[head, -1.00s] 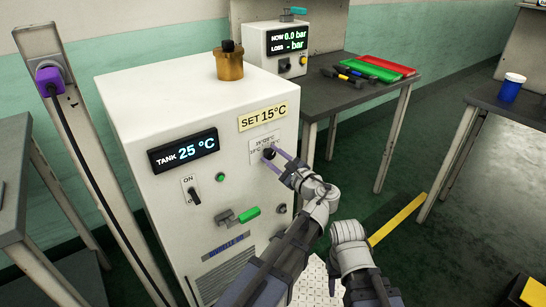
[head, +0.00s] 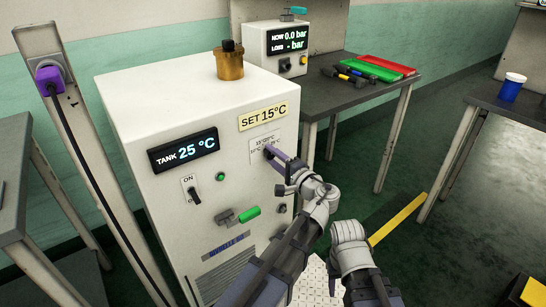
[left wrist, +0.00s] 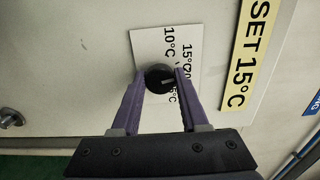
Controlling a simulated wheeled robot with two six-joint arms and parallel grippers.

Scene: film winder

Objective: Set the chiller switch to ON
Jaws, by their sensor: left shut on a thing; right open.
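The chiller (head: 160,110) is a white cabinet with a tank display reading 25 °C and a plate reading SET 15°C. Its switch (head: 194,196) is a small black toggle on a white plate, with ON printed above it; I cannot tell clearly which way it is flipped. My left gripper (head: 269,151) is at the temperature dial, right of the switch. In the left wrist view its purple fingers are on both sides of the black dial knob (left wrist: 160,78), shut on it. The knob's pointer is hard to read. Of my right arm only links show; its gripper is not visible.
A green lamp (head: 220,177) sits right of the switch, with a green-handled valve (head: 248,214) below. A brass fitting (head: 230,62) stands on the chiller. A purple plug (head: 48,78) is in the post at left. Floor at right is partly free.

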